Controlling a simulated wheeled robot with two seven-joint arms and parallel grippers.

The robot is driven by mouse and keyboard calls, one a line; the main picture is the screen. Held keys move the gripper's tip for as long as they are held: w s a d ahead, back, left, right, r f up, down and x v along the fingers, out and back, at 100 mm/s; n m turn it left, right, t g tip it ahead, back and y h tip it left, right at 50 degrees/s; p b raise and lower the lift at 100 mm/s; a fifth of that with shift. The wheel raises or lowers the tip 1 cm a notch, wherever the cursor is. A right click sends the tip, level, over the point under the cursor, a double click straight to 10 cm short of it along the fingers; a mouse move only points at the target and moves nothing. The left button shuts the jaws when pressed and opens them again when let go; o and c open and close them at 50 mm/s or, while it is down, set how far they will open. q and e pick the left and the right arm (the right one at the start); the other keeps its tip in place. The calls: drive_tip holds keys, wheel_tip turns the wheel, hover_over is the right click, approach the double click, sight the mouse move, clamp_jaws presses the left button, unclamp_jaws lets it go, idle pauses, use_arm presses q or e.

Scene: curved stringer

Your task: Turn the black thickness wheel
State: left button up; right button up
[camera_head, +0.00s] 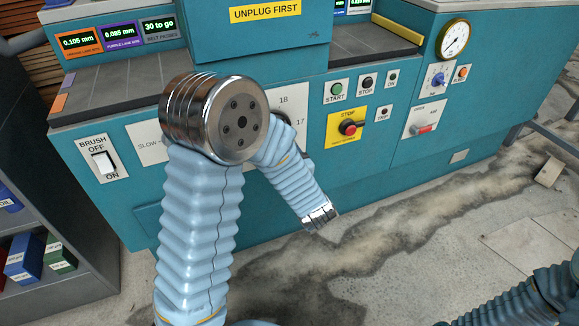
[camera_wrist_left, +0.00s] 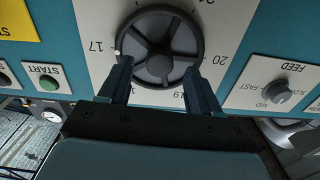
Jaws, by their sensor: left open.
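The black thickness wheel (camera_wrist_left: 160,18) is a spoked handwheel on a pale plate numbered around it, in the left wrist view. A small white dot shows at its left rim, near the 17. My left gripper (camera_wrist_left: 157,65) is open, with one finger at the lower left and one at the lower right of the wheel. The fingertips overlap the rim in this view; I cannot tell whether they touch it. In the head view my left arm hides most of the wheel and the gripper. My right gripper is out of view.
A green start button (camera_wrist_left: 48,83) and a feed knob (camera_wrist_left: 277,92) flank the plate. In the head view a red emergency stop (camera_head: 348,128) on yellow, a brush switch (camera_head: 103,162) and a gauge (camera_head: 454,39) sit on the teal machine. A shelf (camera_head: 60,289) stands at left.

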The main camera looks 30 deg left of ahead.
use_arm(q)
drive_tip(key=v, duration=1.1)
drive_tip(key=shift+b, duration=0.35)
